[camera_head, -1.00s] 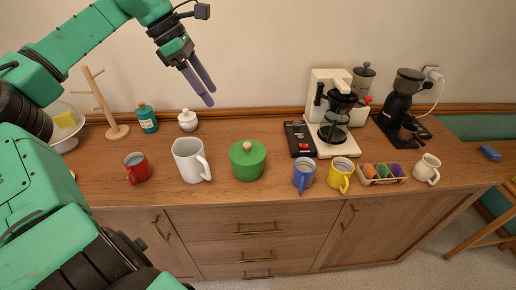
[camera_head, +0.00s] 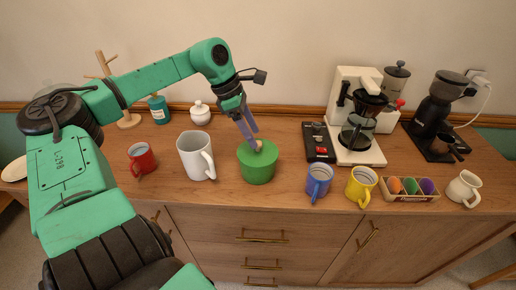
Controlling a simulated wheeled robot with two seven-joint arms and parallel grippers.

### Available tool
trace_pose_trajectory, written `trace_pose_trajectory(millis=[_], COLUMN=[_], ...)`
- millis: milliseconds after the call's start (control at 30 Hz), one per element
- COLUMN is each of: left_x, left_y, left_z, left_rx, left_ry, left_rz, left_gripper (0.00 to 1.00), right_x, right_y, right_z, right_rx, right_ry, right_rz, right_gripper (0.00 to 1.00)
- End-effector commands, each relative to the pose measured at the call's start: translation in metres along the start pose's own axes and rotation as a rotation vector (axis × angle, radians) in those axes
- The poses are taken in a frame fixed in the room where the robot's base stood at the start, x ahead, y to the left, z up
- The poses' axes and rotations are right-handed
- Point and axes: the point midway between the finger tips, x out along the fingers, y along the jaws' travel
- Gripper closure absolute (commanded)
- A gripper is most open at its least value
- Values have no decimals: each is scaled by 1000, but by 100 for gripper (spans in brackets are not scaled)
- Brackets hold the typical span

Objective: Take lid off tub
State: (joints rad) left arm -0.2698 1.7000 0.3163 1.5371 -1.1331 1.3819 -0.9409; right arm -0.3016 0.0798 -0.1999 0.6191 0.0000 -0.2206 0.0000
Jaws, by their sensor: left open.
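The green tub (camera_head: 257,172) stands upright on the wooden counter near the middle. Its green lid (camera_head: 268,156) is on top, with a light wooden knob (camera_head: 259,146) in the centre. My left gripper (camera_head: 255,146) reaches down from above, with its purple fingers open at the knob. The fingers partly cover the knob, and I cannot tell whether they touch it. My right gripper is not in view.
A white jug (camera_head: 195,156) stands close to the left of the tub, with a red mug (camera_head: 141,158) beyond it. A blue mug (camera_head: 318,181) and a yellow mug (camera_head: 361,185) stand to the right. A coffee maker (camera_head: 355,125) and black scale (camera_head: 318,142) are behind them.

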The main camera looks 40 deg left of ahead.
Motion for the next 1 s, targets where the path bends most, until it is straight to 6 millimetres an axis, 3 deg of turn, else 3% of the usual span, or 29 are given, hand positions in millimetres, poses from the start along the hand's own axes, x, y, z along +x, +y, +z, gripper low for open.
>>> trace_pose_trajectory(millis=[33,167,367,533,567,1000], left_x=[6,26,28,28,27,17], left_y=[-2,-1,0,0,0,1], left_z=[0,0,0,0,0,4], left_rx=[-2,0,0,0,0,1], left_ry=[4,3,0,0,0,-2], left_rz=[-7,-3,0,0,0,4], left_gripper=[34,34,34,95,100,100], right_x=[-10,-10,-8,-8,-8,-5], right_y=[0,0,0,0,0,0], right_z=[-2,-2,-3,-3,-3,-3], right_rx=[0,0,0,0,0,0], right_ry=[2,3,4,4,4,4], right_rz=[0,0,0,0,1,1], right_gripper=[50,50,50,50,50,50])
